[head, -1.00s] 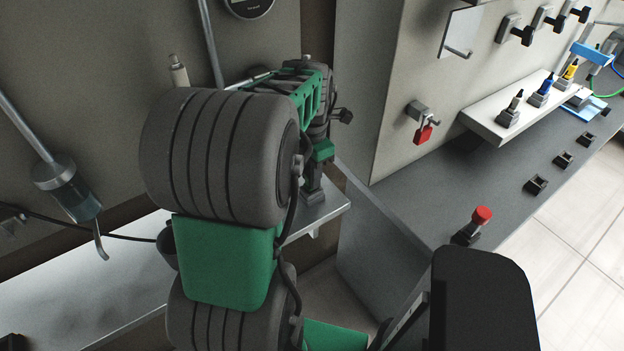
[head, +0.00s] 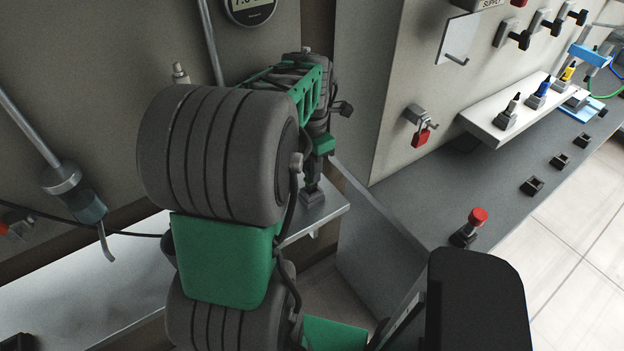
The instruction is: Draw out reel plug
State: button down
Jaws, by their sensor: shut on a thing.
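My gripper (head: 314,175) is at the far end of my green and grey arm, pointing down over the right end of the pale shelf (head: 331,208). A small grey block (head: 312,197) stands on the shelf right below it. My gripper is shut on a small dark thing just above this block, most likely the reel plug. Its fingers are small and dark in the picture, and my arm hides part of them. I cannot tell whether the plug is still inside the block.
A hanging rod with a cylinder (head: 88,207) and a cable is at left. A red padlock (head: 420,138) hangs on the right panel. A red-topped plug (head: 477,216) and several empty sockets are on the grey counter (head: 420,205). A white ledge (head: 487,142) holds black, blue and yellow plugs.

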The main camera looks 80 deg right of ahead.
jog(key=shift+r+p, duration=1.95)
jog(key=shift+r, duration=0.9)
